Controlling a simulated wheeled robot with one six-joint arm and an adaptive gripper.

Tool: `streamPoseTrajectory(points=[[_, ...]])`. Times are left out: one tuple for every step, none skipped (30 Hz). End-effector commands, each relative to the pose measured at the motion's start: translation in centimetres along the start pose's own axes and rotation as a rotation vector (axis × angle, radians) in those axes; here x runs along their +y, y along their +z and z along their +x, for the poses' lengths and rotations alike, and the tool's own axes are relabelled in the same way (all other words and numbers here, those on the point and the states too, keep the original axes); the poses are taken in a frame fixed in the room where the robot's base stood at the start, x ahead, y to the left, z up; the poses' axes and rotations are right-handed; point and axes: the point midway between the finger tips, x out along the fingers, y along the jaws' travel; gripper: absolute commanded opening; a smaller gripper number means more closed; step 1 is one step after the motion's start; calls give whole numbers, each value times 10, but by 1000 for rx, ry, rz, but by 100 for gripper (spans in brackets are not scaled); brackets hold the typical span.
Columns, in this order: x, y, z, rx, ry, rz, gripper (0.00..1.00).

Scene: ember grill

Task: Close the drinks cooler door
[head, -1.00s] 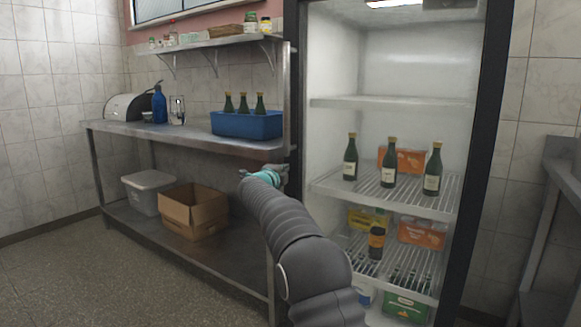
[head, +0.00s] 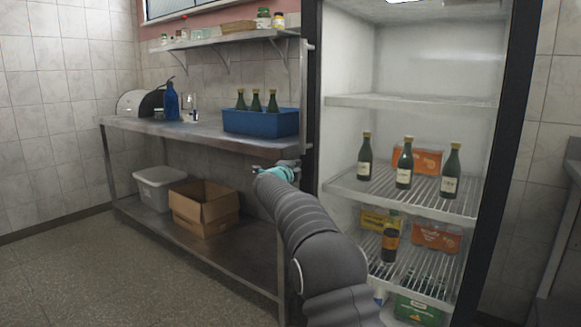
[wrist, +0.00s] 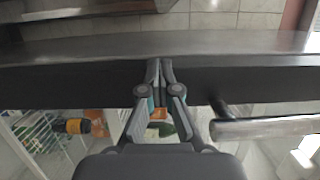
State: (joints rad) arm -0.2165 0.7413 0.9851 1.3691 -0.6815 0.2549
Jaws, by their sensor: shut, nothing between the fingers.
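The drinks cooler (head: 425,60) stands open at the right in the head view, its lit inside and shelves showing. A dark upright edge (head: 313,90) with a pale bar beside it runs along its left side. This looks like the door seen nearly edge-on, but I cannot be sure. My gripper (head: 288,166) is at this edge, left of the opening, shut and empty. In the wrist view the shut fingertips (wrist: 160,66) overlap a dark band (wrist: 80,72); contact is unclear. A round metal bar (wrist: 265,128), likely the handle, sits right of the fingers.
A steel counter (head: 200,132) with a blue crate (head: 262,123) of bottles stands close left of the gripper. A cardboard box (head: 203,207) is on its lower shelf. Bottles (head: 404,165) stand on the cooler shelf. Floor is free at the lower left.

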Motion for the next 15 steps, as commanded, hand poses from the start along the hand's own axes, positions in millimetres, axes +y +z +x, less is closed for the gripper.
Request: streamPoseTrajectory(points=[[1, -6, -1, 17, -1, 0, 0], [1, -5, -5, 18, -1, -1, 0], [0, -1, -11, 16, -2, -1, 0], [0, 4, -16, 14, -2, -2, 0], [0, 8, -22, 12, -3, -2, 0], [-1, 13, -29, 10, -4, -2, 0], [-2, 18, -35, 6, -4, -3, 0], [0, 20, -42, 5, -3, -4, 0], [-1, 22, -51, 5, -3, -3, 0], [0, 25, -58, 3, -3, -3, 0], [0, 27, -64, 2, -3, -3, 0], [-1, 29, -73, 3, -3, -3, 0], [0, 31, -79, 2, -3, -4, 0], [-1, 33, -85, 1, -3, -3, 0], [-1, 35, -92, 2, -3, -3, 0]])
